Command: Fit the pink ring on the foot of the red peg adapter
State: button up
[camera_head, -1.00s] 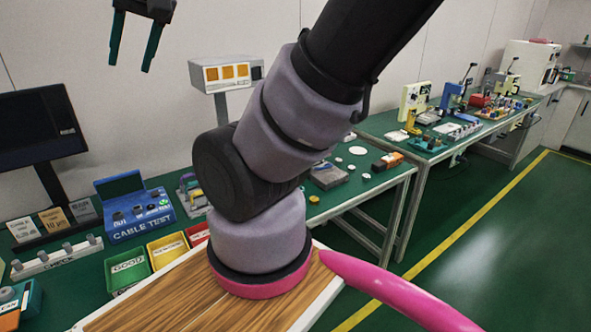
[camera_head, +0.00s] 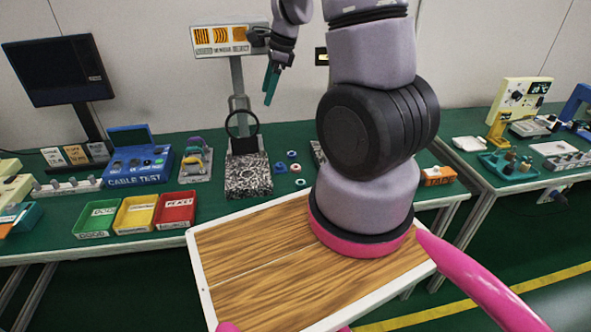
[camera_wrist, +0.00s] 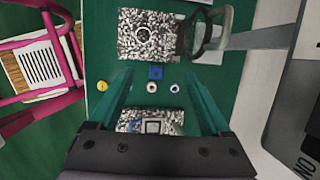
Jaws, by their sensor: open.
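My gripper (camera_head: 269,97) is open and empty, with dark green fingers pointing down above the bench, left of my arm. In the wrist view my gripper (camera_wrist: 158,76) has its fingers wide apart. A small pale pinkish ring (camera_wrist: 151,87) with a dark reddish middle lies between them in the picture, below the fingers. It also shows in the head view (camera_head: 296,168). It may be the pink ring; its colour is hard to tell. I cannot pick out the red peg adapter for sure.
Colour bins (camera_head: 135,214) are to the left.

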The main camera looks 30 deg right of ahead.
jog(key=d+f+m+g+h, duration=0.15)
jog(key=d+f+m, duration=0.3)
jog(key=f, duration=0.45)
jog(key=d+f+m+g+h, duration=0.1)
jog(key=d+f+m+h, duration=0.15)
jog(key=d+f, duration=0.45)
jog(key=y, duration=0.1)
send_over(296, 169)
jog(key=d, duration=0.1)
jog(key=shift+m, duration=0.4)
jog(key=f, duration=0.4)
jog(key=w+f, duration=0.1)
jog(key=f, duration=0.2)
jog(key=shift+a+f, duration=0.15)
jog(key=shift+f, duration=1.3)
jog(key=shift+a+f, duration=0.1)
jog(key=shift+f, duration=1.35)
grip_shut()
